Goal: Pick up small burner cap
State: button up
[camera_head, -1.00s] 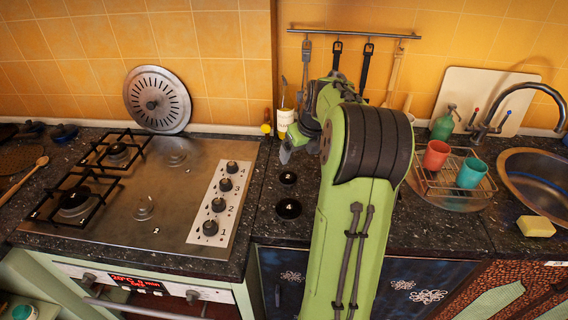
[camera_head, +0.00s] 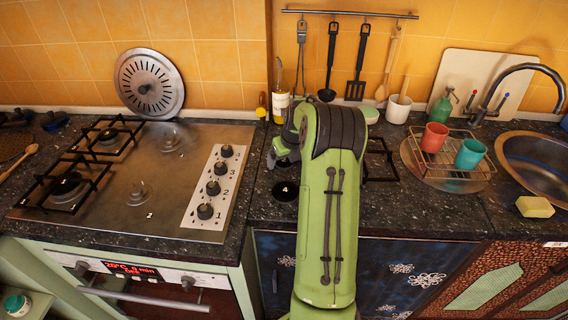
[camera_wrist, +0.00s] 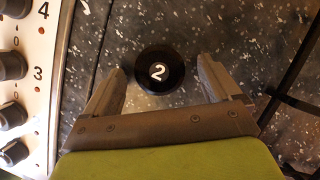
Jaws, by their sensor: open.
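My gripper (camera_wrist: 162,78) is open, with one finger on each side of the cap in that view and nothing held. I cannot tell the height between fingers and counter.
The stove (camera_head: 150,190) with black grates and a knob panel (camera_head: 217,190) is to the left. A black grate (camera_head: 380,163) lies right of my arm. A bottle (camera_head: 280,105) stands behind the gripper. A dish rack (camera_head: 452,165) with cups is farther right.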

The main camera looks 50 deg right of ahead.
aim_at(285, 161)
jog(key=shift+c, duration=0.3)
jog(key=c, duration=1.1)
jog(key=shift+r, duration=0.15)
notch_tip(285, 161, up, 10)
jog(key=shift+f+p, duration=0.1)
jog(key=shift+p, duration=1.15)
